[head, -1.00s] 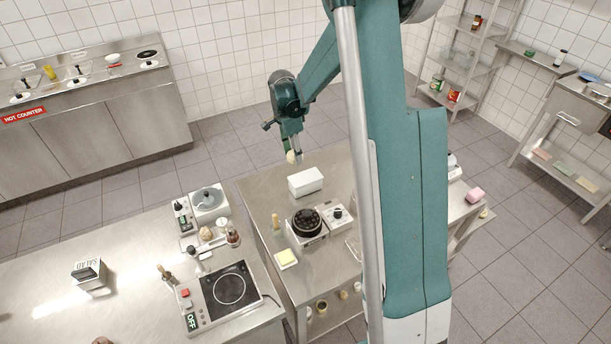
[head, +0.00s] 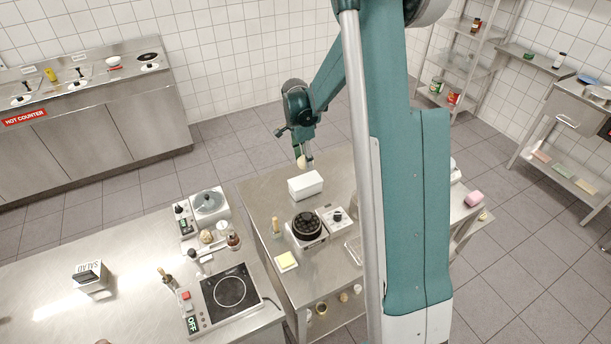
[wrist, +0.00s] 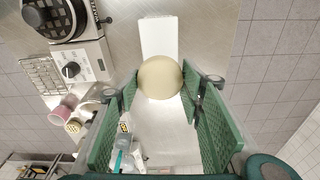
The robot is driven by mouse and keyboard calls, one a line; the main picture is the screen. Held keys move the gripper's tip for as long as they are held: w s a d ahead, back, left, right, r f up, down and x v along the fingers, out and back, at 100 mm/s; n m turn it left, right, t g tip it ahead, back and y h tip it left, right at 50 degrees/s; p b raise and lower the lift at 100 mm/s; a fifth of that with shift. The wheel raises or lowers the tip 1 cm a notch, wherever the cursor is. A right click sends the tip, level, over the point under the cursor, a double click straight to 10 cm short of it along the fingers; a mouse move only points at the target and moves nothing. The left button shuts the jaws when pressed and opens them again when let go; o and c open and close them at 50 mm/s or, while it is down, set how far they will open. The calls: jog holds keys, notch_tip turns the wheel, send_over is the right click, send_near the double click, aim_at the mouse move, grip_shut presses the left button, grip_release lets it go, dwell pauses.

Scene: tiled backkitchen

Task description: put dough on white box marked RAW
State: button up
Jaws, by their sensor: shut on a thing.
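The dough (wrist: 160,77) is a pale beige ball between the fingertips of my gripper (wrist: 160,84) in the wrist view. My gripper (head: 303,163) is shut on it. In the head view the dough (head: 301,162) shows small at the gripper's tip, at the back edge of the white box. The white box (head: 306,187) stands on the steel table below and just in front of the gripper. In the wrist view the box (wrist: 159,35) lies beyond the dough, partly covered by it. No RAW marking is visible on the faces I see.
A waffle-iron-like appliance (head: 307,225) stands on the table (head: 262,190) in front of the box. A pale yellow block on a small plate (head: 286,261) is nearer the front. A pink block (head: 474,198) lies to the right. Bare table lies left of the box.

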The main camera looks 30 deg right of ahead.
aim_at(303, 159)
jog(key=shift+f, duration=2)
jog(key=shift+f+p, duration=0.1)
jog(key=shift+p, duration=0.2)
jog(key=shift+f+p, duration=0.35)
jog(key=shift+f, duration=1.65)
jog(key=shift+f, duration=0.1)
jog(key=o, duration=0.9)
jog(key=shift+r, duration=0.25)
jog(key=shift+w+a+r+b, duration=0.1)
jog(key=shift+a+r+b, duration=0.15)
jog(key=shift+r, duration=1.7)
jog(key=shift+s+a+r+b, duration=0.1)
jog(key=shift+a+r+b, duration=0.15)
jog(key=shift+r, duration=1.7)
jog(key=shift+w+a+r+b, duration=0.1)
jog(key=shift+a+r+b, duration=0.15)
jog(key=shift+r, duration=1.7)
